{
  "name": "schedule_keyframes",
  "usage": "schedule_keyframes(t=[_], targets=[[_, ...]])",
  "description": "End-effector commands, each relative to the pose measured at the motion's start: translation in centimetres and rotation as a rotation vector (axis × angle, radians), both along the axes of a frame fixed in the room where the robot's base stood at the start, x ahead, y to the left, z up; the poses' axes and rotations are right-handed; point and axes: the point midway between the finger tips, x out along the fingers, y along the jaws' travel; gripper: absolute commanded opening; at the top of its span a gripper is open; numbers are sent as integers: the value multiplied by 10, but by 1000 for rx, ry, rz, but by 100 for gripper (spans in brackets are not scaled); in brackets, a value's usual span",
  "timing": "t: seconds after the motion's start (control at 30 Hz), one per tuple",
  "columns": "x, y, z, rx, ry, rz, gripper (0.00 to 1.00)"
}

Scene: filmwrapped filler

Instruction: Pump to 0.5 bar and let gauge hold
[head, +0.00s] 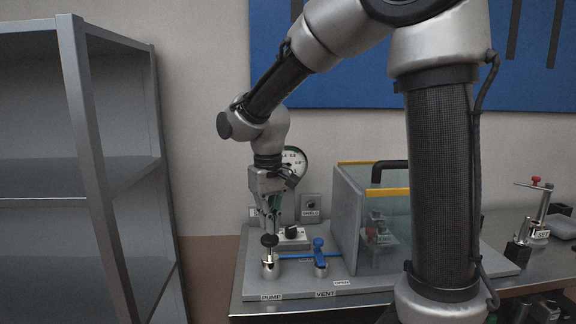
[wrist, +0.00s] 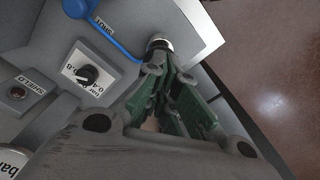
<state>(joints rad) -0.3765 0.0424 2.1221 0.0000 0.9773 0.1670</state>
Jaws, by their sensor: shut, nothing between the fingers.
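The pump (head: 269,267), labelled PUMP, stands at the front left of the grey panel with a dark knob (head: 269,240) on top. My gripper (head: 271,226) is shut and empty, pointing down just above that knob; whether it touches cannot be told. In the wrist view the closed green fingers hide most of the pump (wrist: 160,43). The round gauge (head: 294,163) is behind my wrist, partly hidden, and its needle cannot be read. The blue vent lever (head: 319,244) is right of the pump, near the labels VENT and OPEN.
A black selector knob (head: 291,231) and a SHIELD box (head: 311,206) with a red light sit behind the pump. A clear enclosure (head: 350,225) with orange edges stands to the right. A metal shelf (head: 85,150) is at left. A clamp stand (head: 520,250) is far right.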

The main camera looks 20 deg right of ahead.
Motion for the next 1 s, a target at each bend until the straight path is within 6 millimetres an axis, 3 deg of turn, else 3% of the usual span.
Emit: schedule_keyframes(t=[0.33,0.83,1.0], targets=[[0,0,-4,0,1,0,0],[-1,0,-49,0,2,0,0],[1,0,-38,0,-2,0,0]])
